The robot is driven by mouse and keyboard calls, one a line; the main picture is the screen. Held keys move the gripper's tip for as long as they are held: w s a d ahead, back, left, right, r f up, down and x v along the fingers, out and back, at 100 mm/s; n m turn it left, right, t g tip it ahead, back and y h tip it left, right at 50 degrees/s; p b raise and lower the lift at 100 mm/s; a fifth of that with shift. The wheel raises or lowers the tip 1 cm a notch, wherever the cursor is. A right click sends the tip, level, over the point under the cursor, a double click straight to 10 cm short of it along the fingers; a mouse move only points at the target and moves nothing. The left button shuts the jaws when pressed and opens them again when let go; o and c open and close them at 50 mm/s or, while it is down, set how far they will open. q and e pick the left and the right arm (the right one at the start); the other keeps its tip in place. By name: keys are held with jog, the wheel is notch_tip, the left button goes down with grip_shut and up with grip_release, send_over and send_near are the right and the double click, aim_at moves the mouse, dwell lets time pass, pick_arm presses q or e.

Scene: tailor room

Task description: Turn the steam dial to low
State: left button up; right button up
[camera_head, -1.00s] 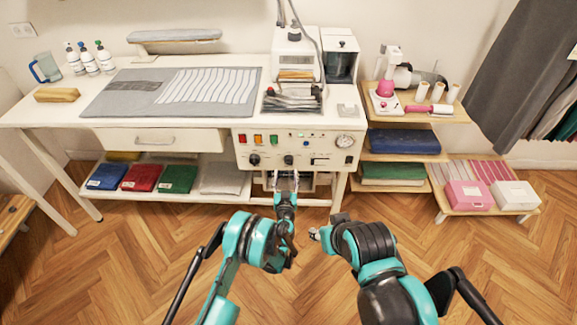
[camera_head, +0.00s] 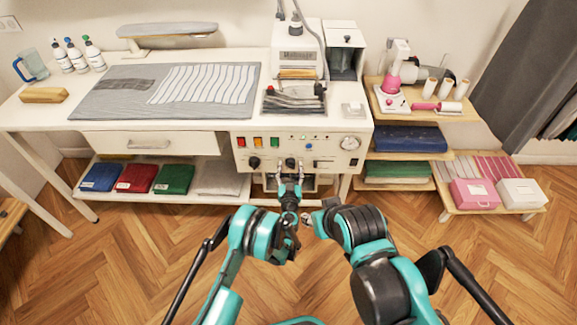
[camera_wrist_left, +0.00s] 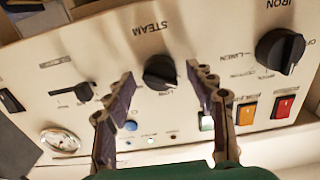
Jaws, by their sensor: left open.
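The black steam dial (camera_head: 291,163) sits on the white control panel (camera_head: 325,165) at the front of the table. In the left wrist view the steam dial (camera_wrist_left: 160,72) is under the printed word STEAM, which appears upside down. I cannot read clearly where its pointer stands. My left gripper (camera_head: 290,174) is open in front of the panel. In the left wrist view its two fingers (camera_wrist_left: 160,80) stand on either side of the dial, with gaps to it. My right gripper (camera_head: 308,219) is low over the floor, away from the panel; its jaws are too small to judge.
The iron dial (camera_wrist_left: 280,52) is beside the steam dial, with orange (camera_wrist_left: 246,112) and red (camera_wrist_left: 284,106) switches near it. A slider (camera_wrist_left: 82,92) and gauge (camera_wrist_left: 62,138) lie on the other side. Shelves with folded cloth (camera_head: 175,179) are below the table. The floor in front is clear.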

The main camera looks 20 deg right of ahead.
pick_arm(q)
jog(key=c, duration=1.1)
jog(key=shift+c, duration=0.2)
jog(key=shift+m, duration=0.3)
jog(key=m, duration=0.5)
jog(key=shift+m, duration=0.3)
jog(key=m, duration=0.5)
jog(key=shift+m, duration=0.4)
jog(key=o, duration=1.1)
jog(key=shift+o, duration=0.2)
